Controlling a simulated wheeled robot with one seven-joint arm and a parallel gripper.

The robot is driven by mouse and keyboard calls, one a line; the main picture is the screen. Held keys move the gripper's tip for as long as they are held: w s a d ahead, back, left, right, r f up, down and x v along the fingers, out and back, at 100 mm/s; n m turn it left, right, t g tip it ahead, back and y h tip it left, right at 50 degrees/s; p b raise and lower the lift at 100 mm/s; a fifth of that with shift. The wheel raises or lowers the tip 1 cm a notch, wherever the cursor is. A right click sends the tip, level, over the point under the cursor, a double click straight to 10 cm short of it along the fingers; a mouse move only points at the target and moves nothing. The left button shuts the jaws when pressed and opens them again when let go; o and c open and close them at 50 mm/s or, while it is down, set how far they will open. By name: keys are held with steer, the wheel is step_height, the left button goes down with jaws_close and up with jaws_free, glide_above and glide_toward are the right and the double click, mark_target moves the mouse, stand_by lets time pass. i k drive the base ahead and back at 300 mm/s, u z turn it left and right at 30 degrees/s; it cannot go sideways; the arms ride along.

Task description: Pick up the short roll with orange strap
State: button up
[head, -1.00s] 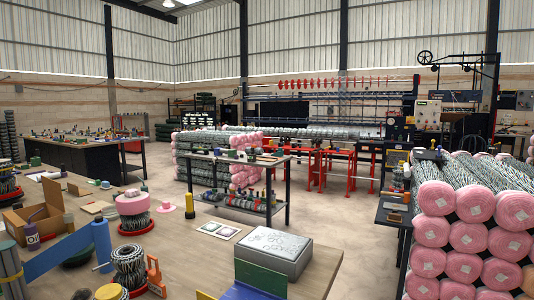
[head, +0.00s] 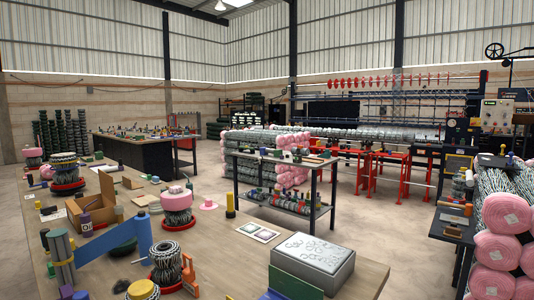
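Several rolls stand on the near wooden table. A short roll of dark and pale wire (head: 166,262) sits in a red dish, with an upright orange piece (head: 188,272) close against its right side. A grey roll (head: 60,246) with a yellow-orange band (head: 64,263) stands at the near left. Another short wire roll (head: 143,290) with a tan top is cut off by the bottom edge. I cannot tell for sure which one is the roll with the orange strap. My gripper is not in view.
A blue roll (head: 144,234), a pink-topped roll (head: 176,206), a cardboard box (head: 92,206) and a grey embossed case (head: 312,262) crowd the near table (head: 225,268). A rack table (head: 280,178) stands beyond. Pink-ended rolls (head: 502,243) are stacked at right. Floor between is clear.

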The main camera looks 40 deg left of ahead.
mark_target(305, 152)
steer(key=i, duration=3.65)
steer(key=u, duration=2.15)
steer(key=i, duration=1.65)
